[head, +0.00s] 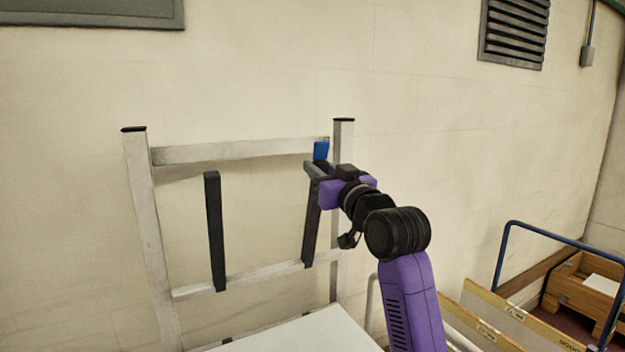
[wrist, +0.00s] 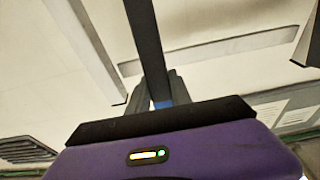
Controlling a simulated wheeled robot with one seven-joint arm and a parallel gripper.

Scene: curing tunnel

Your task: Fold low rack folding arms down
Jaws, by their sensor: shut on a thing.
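The low rack is a pale metal frame with two uprights (head: 146,220) and crossbars, standing before the wall. Its left folding arm (head: 215,235) is a dark bar standing nearly upright from the lower crossbar, free of my gripper. The right folding arm (head: 312,228) is also dark and nearly upright. My gripper (head: 312,171) is shut on its upper part, just below a blue end piece (head: 321,150). In the wrist view the dark bar (wrist: 147,45) runs between the two fingers, with blue showing near the palm. The fingers hide part of the bar.
A white flat surface (head: 290,336) lies low in front of the rack. At the right stand a blue-railed cart (head: 548,232), wooden boards (head: 520,315) and a wooden crate (head: 580,290). A vent (head: 514,32) is on the wall. The space left of the rack looks clear.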

